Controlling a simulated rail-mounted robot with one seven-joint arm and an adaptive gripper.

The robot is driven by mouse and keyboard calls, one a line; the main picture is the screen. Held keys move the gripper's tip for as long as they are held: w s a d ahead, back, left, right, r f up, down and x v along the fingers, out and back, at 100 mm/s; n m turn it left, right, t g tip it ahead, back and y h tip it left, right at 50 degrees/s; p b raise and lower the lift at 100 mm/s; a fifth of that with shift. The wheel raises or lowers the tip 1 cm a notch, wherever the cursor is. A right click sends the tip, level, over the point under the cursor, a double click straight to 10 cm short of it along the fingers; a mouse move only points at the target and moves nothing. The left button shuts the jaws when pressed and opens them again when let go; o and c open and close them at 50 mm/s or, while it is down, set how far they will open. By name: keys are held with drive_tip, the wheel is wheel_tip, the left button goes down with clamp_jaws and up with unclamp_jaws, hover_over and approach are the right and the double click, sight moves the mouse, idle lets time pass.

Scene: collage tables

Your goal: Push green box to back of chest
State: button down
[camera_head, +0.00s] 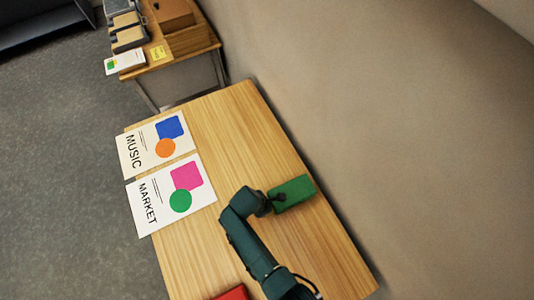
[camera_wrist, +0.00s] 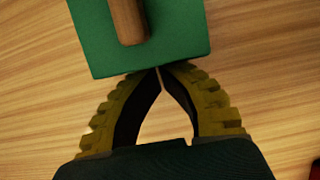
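The green box (camera_head: 294,194) lies on the near wooden table, close to the wall-side edge. In the wrist view the green box (camera_wrist: 180,45) fills the top middle, with a round wooden handle-like piece (camera_wrist: 128,20) on it. My gripper (camera_wrist: 159,70) has its two fingertips together at the box's near edge, with nothing seen between them. Whether the tips touch the box I cannot tell. In the head view my dark arm reaches to the box's left end and hides part of it. A brown wooden box (camera_head: 188,39) stands on the far table; I cannot tell if it is the chest.
Two printed sheets, MUSIC (camera_head: 140,144) and MARKET (camera_head: 150,200), lie along the left edge of the near table (camera_head: 235,120). A red object (camera_head: 232,293) shows at the bottom. A wall runs along the right. A gap separates the near table from the far table.

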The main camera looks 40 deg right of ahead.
drive_tip(key=shift+a, duration=0.1)
drive_tip(key=a, duration=0.1)
drive_tip(key=w+a, duration=0.1)
drive_tip(key=a+r, duration=0.1)
drive_tip(key=a, duration=0.1)
drive_tip(key=shift+w, duration=0.2)
drive_tip(key=v, duration=0.9)
drive_tip(key=shift+p, duration=0.45)
drive_tip(key=shift+s, duration=0.15)
